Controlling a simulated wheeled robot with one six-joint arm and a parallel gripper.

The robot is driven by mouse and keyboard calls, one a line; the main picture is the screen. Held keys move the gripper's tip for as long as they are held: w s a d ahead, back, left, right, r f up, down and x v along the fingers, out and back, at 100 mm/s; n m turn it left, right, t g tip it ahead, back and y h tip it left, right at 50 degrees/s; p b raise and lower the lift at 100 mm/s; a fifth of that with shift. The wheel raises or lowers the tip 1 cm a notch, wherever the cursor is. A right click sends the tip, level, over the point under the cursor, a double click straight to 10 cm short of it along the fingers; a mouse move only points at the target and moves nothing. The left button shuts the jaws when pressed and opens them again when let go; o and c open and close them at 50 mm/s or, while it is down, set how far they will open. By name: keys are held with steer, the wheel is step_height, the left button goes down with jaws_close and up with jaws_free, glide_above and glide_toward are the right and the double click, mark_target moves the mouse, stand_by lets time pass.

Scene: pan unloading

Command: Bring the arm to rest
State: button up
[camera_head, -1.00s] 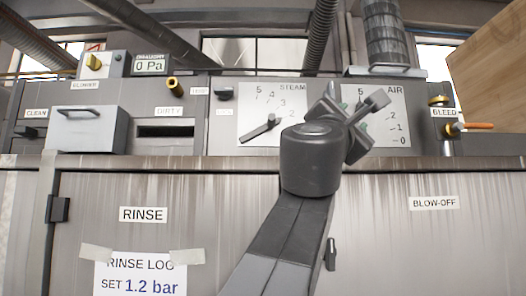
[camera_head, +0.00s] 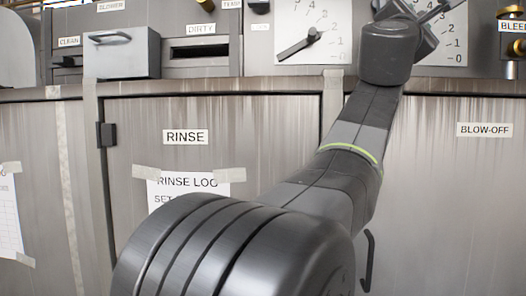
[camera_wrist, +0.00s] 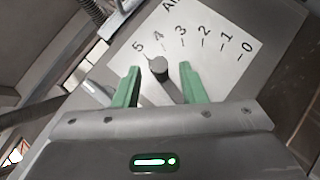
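My gripper (camera_wrist: 159,68) shows in the wrist view with two green fingers spread apart. A dark round knob (camera_wrist: 159,69) on the AIR dial (camera_wrist: 215,60) appears between the fingertips, with a gap on each side. Whether the fingers reach around the knob or hover in front of it is unclear. The dial's numbers 5 to 0 lie beyond. In the head view my arm (camera_head: 355,140) reaches up to the AIR card (camera_head: 455,45) at the upper right and covers part of it. The fingers are not clear there.
The STEAM dial (camera_head: 325,22) is left of my wrist, its pointer (camera_head: 296,48) aimed lower left. A grey box with a handle (camera_head: 120,55), the DIRTY slot (camera_head: 200,52) and the RINSE door (camera_head: 240,115) fill the left. The BLOW-OFF panel (camera_head: 450,190) is flat at right.

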steer(key=shift+p+x, duration=0.55)
steer(key=shift+x, duration=0.95)
steer(key=shift+f, duration=0.1)
